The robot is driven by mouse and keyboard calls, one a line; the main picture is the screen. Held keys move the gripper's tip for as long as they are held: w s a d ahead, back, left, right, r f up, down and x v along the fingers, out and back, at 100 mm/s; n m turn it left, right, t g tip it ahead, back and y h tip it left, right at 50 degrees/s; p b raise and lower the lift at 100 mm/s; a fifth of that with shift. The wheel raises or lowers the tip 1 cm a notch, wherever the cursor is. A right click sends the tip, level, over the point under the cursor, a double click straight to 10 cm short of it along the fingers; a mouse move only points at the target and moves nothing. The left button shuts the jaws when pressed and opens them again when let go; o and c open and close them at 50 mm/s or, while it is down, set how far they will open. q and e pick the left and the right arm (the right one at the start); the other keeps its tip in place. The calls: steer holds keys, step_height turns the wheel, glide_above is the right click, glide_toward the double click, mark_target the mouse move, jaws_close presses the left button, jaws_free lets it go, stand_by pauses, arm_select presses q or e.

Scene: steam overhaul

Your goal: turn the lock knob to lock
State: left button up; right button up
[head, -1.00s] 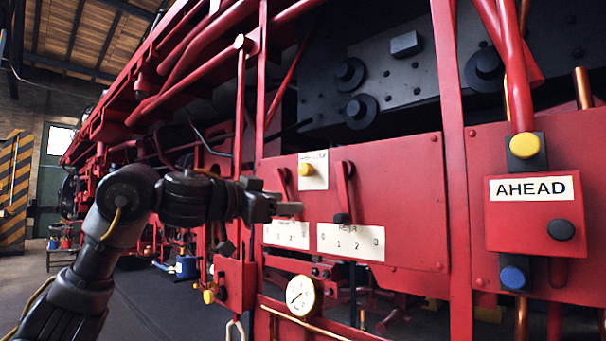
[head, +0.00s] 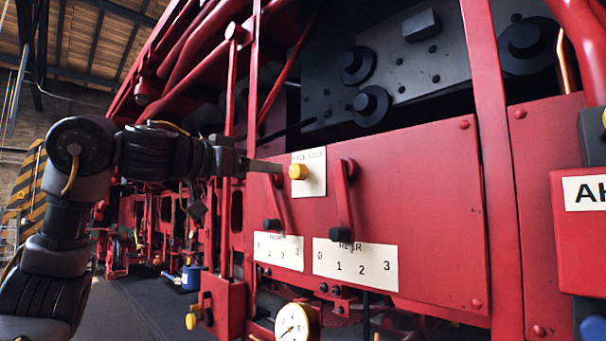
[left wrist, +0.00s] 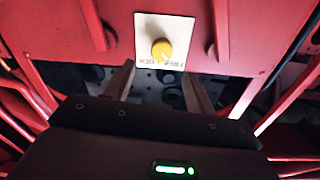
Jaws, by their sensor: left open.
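The yellow lock knob (head: 298,171) sticks out from a white label plate (head: 315,184) on the red panel (head: 420,205). My left gripper (head: 268,166) is just left of the knob in the head view, at about its height. In the left wrist view the knob (left wrist: 162,49) shows beyond and between the two fingertips of my open left gripper (left wrist: 156,76). The plate's lettering reads upside down there, with words like FREE and LOCK. The fingers look apart from the knob, with nothing between them. My right gripper is out of view.
Two red levers with black knobs, a left one (head: 272,224) and a right one (head: 341,233), flank the plate close by. Numbered scales (head: 355,264) sit below them. A gauge (head: 293,324) is lower down. A red box (head: 585,235) stands at the right.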

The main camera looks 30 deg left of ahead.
mark_target(294, 171)
arm_select(q)
steer(key=p+x, duration=0.1)
steer(key=x, duration=0.2)
steer(key=p+x, duration=0.4)
steer(key=x, duration=0.1)
steer(key=shift+w+a+r, duration=0.15)
steer(key=shift+w, duration=0.3)
steer(key=shift+w+p, duration=0.3)
steer(key=shift+p, duration=0.05)
steer(key=shift+w+d, duration=0.15)
steer(key=shift+d, duration=0.15)
steer(key=shift+w, duration=0.1)
steer(key=c, duration=1)
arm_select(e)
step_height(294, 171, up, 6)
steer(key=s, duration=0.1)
